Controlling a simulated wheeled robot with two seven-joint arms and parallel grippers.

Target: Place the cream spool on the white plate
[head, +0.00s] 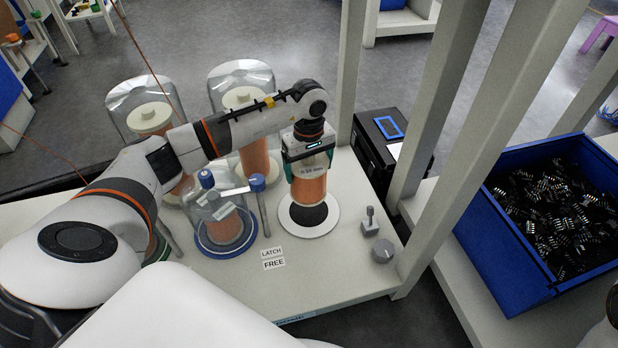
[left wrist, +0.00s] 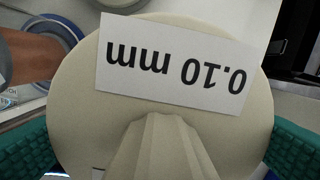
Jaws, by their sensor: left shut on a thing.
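The cream spool (left wrist: 80,130), wound with copper-orange wire (head: 309,190), hangs upright in my left gripper (head: 308,166). The teal fingers are shut on it from both sides. The wrist view shows its round cream top with a "0.10 mm" label (left wrist: 176,62). The white plate (head: 325,228), a white ring with a dark centre, is on the table directly below the spool. The spool's lower end overlaps the dark centre in the head view and seems slightly above it; contact is hard to tell. My right gripper is not in view.
Left of the plate stands a clear jar (head: 222,233) with a copper spool, beside blue-capped posts. Tall clear domes (head: 240,75) with spools stand behind. A small grey clamp (head: 370,222) and knob (head: 382,250) are right, near a white post. A blue bin (head: 510,290) is far right.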

